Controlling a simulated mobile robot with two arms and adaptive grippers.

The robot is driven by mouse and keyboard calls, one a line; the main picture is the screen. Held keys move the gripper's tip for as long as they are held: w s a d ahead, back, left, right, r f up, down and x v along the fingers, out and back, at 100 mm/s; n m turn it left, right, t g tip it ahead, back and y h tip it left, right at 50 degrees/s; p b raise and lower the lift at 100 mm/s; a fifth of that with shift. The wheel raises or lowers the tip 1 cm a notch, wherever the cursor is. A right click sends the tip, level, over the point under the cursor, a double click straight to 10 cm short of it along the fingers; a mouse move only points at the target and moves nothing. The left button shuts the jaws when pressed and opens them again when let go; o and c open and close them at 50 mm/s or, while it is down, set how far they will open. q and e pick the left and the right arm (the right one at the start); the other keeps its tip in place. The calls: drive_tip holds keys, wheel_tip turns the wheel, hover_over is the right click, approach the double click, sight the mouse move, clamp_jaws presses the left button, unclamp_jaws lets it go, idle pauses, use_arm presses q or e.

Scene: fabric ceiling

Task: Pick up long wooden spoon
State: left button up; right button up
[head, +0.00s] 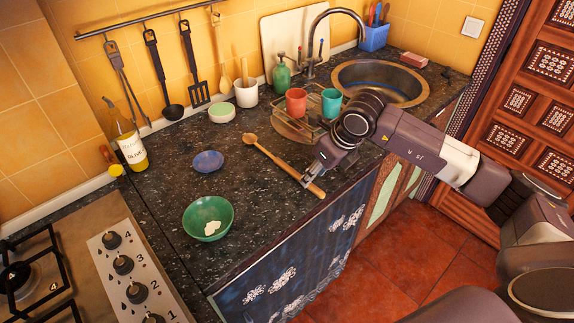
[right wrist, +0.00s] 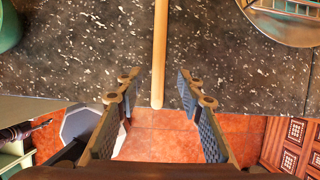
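The long wooden spoon (head: 284,166) lies on the dark speckled counter, its bowl toward the wall and its handle end at the counter's front edge. My right gripper (head: 313,178) is at the handle end in the head view. In the right wrist view the handle (right wrist: 160,50) runs down between the two fingers of my right gripper (right wrist: 157,88). The fingers are open, with a visible gap on each side of the handle. My left gripper is not in view.
A green bowl (head: 208,218) and a small blue dish (head: 208,161) stand left of the spoon. A dish rack (head: 298,132) with red and teal cups is behind my right gripper, beside the sink (head: 380,82). The stove (head: 60,265) is at the left.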

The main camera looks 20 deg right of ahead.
drive_tip(key=shift+p+x, duration=0.35)
drive_tip(key=shift+x, duration=1.35)
drive_tip(key=shift+a, duration=0.1)
clamp_jaws()
